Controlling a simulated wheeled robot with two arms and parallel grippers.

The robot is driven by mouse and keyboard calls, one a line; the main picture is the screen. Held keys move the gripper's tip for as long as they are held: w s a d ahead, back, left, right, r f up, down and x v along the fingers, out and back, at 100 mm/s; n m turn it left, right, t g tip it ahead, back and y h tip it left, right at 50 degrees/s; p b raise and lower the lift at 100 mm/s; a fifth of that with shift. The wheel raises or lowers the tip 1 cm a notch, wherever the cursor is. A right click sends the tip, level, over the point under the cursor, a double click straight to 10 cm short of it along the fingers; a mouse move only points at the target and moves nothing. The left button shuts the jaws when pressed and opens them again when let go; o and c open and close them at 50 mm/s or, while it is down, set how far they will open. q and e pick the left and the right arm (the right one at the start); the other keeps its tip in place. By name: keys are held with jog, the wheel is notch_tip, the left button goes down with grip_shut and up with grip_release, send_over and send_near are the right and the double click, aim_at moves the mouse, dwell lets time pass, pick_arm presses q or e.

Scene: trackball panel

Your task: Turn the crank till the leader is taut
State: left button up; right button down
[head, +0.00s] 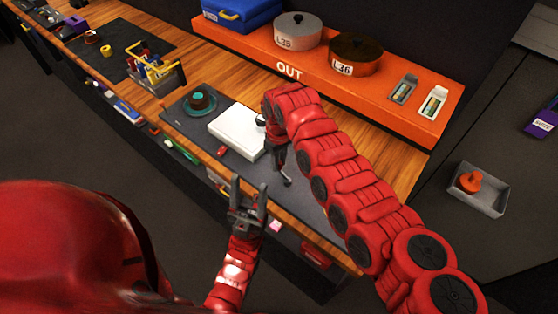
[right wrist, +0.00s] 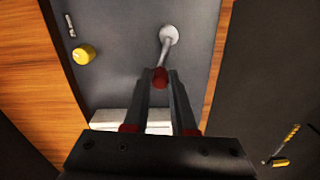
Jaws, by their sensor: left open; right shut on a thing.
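The crank shows in the right wrist view as a thin metal arm (right wrist: 165,54) running from a pale round hub (right wrist: 168,34) to a red knob (right wrist: 160,77). My right gripper (right wrist: 160,84) is shut on the red knob, one finger on each side. In the head view my right gripper (head: 282,172) points down at the grey mat beside the white box; the crank cannot be made out clearly there. My left gripper (head: 248,192) is open and empty, at the bench's front edge. I cannot make out the leader or whether it is taut.
A white box (head: 238,131) stands left of my right gripper, with a teal disc (head: 201,102) beyond it. A yellow knob (right wrist: 84,54) lies on the mat. The orange OUT shelf (head: 330,75) carries tins and runs along the back. A tool caddy (head: 157,72) stands farther left.

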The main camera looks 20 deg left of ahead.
dwell(0.3)
jog(key=shift+w+d+f+m+b, duration=0.1)
jog(key=shift+w+f+m+b, duration=0.15)
jog(key=shift+m+b, duration=0.5)
jog(key=m+b, duration=0.1)
jog(key=b, duration=0.1)
jog(key=w+d+m+b, duration=0.1)
jog(key=m+b, duration=0.1)
jog(key=shift+b, duration=0.3)
jog(key=shift+d+r+m+b, duration=0.1)
jog(key=shift+d+m+b, duration=0.3)
jog(key=shift+m, duration=0.45)
jog(key=shift+w+d+r+m+b, duration=0.15)
jog(key=shift+d+m+b, duration=0.15)
jog(key=shift+m, duration=0.5)
jog(key=c, duration=0.7)
grip_release()
